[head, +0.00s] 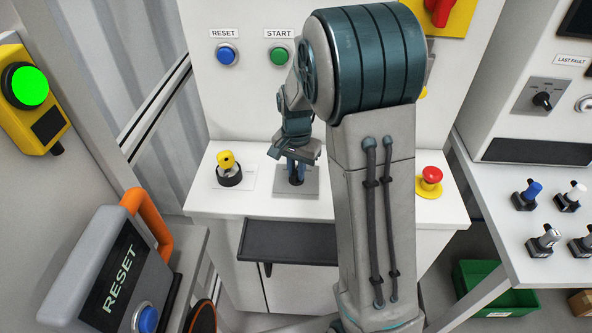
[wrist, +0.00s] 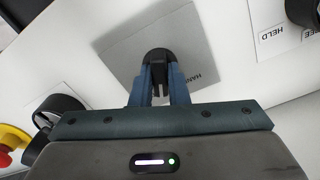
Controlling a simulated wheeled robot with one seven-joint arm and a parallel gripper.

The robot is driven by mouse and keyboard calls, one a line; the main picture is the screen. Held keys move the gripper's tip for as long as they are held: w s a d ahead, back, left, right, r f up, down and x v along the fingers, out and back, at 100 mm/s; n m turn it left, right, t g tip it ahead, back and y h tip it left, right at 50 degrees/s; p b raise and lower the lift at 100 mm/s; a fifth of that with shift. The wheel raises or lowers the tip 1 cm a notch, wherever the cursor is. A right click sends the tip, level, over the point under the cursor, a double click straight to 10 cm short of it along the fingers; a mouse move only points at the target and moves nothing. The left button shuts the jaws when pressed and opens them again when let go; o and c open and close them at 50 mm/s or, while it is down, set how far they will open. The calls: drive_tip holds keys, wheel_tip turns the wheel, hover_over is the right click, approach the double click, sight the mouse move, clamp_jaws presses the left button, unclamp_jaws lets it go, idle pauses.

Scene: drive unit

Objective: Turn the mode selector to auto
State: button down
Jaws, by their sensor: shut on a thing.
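The mode selector has a black knob (wrist: 157,57) on a square grey plate (wrist: 196,42). The plate also shows in the head view (head: 311,184) on the white console top. The letters "HAN" are readable on the plate, to the right of the knob in the wrist view; no auto mark is visible. My gripper (wrist: 160,92) points down at the plate, its blue fingers shut on the knob from both sides. It also shows in the head view (head: 296,176). The fingers hide part of the knob, and I cannot tell which way its pointer faces.
A yellow key-like switch (head: 226,160) with a black base stands left of the plate. A red stop button (head: 431,175) is on the right. Blue reset (head: 227,55) and green start (head: 279,56) buttons are on the upright panel. A dark shelf (head: 285,242) juts out in front.

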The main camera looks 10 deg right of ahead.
sight(296, 171)
drive_tip(key=shift+w+m, duration=0.1)
drive_tip(key=shift+m, duration=0.9)
drive_tip(key=c, duration=1.4)
unclamp_jaws()
drive_tip(key=shift+r, duration=0.1)
wheel_tip(296, 171, up, 14)
drive_tip(key=b, duration=0.1)
